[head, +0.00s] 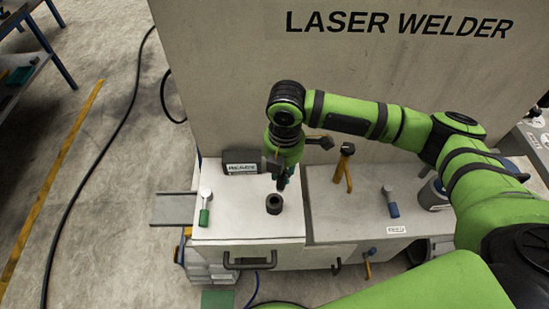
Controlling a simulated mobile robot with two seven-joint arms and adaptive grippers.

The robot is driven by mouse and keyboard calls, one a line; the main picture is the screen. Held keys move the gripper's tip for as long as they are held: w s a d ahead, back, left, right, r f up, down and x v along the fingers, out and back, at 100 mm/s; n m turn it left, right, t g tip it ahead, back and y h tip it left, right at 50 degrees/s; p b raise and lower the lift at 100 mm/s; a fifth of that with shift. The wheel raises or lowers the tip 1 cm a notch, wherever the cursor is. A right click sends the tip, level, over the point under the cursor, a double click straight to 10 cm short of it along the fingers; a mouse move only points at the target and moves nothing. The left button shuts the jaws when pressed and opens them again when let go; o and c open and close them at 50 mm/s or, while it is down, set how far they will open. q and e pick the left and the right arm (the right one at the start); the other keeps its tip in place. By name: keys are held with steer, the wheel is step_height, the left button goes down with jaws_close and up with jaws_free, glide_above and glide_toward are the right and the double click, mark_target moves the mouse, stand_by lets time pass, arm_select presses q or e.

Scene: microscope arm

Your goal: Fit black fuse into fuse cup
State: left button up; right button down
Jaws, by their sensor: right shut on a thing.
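My right gripper (281,178) comes down from above over the white-topped cabinet. It is shut on a small dark piece that I take to be the black fuse (281,184), mostly hidden by the fingers. Just below it in the picture, a short black round cup with an open top (274,204) stands on the white top; it looks like the fuse cup. The held piece appears above and slightly behind the cup, apart from it. The exact height gap cannot be told. My left gripper is not in view.
A green-and-white tool (205,208) lies left of the cup. A dark labelled block (241,168) is behind it. On the grey surface to the right are an orange-handled tool (345,165) and a blue-and-white tool (391,203). The laser welder's wall (230,80) rises behind.

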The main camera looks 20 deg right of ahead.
steer(key=n+p, duration=0.1)
steer(key=n, duration=0.2)
steer(key=a+n+p, duration=0.1)
steer(key=n+p, duration=0.1)
steer(key=n, duration=0.1)
steer(key=n+p, duration=0.1)
steer(key=n, duration=0.2)
steer(key=shift+w+a+r+n+p, duration=0.15)
steer(key=shift+w+r+n+p, duration=0.1)
steer(key=shift+r+n+p, duration=0.05)
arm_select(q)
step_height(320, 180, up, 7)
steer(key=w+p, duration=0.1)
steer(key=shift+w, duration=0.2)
arm_select(e)
steer(key=n, duration=0.3)
steer(key=shift+a+f+n, duration=0.2)
steer(key=shift+f+n, duration=0.1)
steer(key=shift+n, duration=0.1)
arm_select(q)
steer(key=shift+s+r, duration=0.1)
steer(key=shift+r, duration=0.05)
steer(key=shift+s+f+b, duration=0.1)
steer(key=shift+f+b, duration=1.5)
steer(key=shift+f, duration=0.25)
arm_select(e)
steer(key=shift+f, duration=2.9)
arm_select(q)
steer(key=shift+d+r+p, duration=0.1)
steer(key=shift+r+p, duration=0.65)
